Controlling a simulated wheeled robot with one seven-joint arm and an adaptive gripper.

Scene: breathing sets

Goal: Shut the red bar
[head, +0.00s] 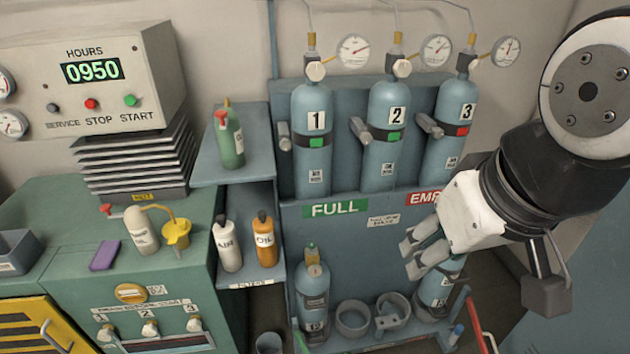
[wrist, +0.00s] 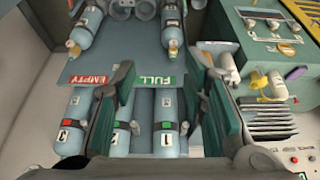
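A red bar (head: 473,318) shows at the lower right of the head view, beside the EMPTY side of the blue-grey cylinder rack. It slants outward toward the bottom edge, which cuts off its near end. I cannot make it out in the wrist view. A blue-grey cylinder (head: 436,291) stands in the EMPTY bay, partly hidden by my gripper.
Cylinders 1 (head: 313,140), 2 (head: 383,135) and 3 (head: 450,130) stand on the upper rack. A green bar (head: 299,340) is at the FULL side, near another cylinder (head: 313,298). A green compressor cabinet (head: 70,200) stands left.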

